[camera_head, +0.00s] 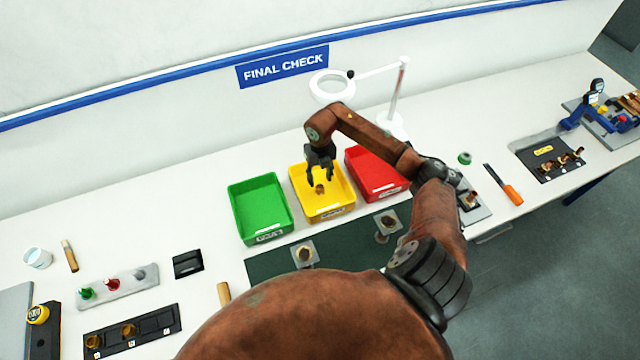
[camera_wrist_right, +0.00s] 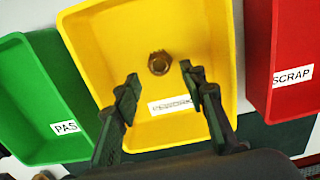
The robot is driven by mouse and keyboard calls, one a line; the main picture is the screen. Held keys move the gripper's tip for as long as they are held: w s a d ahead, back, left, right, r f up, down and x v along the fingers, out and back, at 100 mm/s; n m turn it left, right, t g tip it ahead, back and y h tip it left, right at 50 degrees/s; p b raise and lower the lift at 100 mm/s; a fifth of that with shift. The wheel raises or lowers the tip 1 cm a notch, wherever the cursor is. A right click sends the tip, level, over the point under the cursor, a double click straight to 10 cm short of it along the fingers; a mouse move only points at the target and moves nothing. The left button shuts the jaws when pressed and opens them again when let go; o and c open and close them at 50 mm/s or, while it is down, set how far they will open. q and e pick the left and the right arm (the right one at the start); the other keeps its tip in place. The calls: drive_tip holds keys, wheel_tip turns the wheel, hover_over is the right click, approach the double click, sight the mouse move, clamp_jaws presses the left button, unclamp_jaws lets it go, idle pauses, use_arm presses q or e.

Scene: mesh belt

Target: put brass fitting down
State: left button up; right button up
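The brass fitting (camera_head: 319,189) is in the yellow bin (camera_head: 345,206). In the right wrist view the fitting (camera_wrist_right: 159,63) rests on the floor of the yellow bin (camera_wrist_right: 205,30), whose label reads rework. My right gripper (camera_head: 320,178) is above this bin. In the wrist view its two fingers stand apart with a clear gap, and the fitting shows beyond the fingertips, not touched by them. My left gripper is out of view.
A green pass bin (camera_head: 249,197) stands left of the yellow one, and a red scrap bin (camera_head: 364,163) right. A lamp with a ring head (camera_head: 333,87) stands behind. Small plates with brass parts (camera_head: 305,254) lie on a dark mat (camera_head: 268,264) in front.

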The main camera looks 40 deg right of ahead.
sight(320, 189)
wheel_tip(320, 189, up, 8)
drive_tip(key=b, duration=0.1)
drive_tip(key=shift+f, duration=0.2)
idle(0.5)
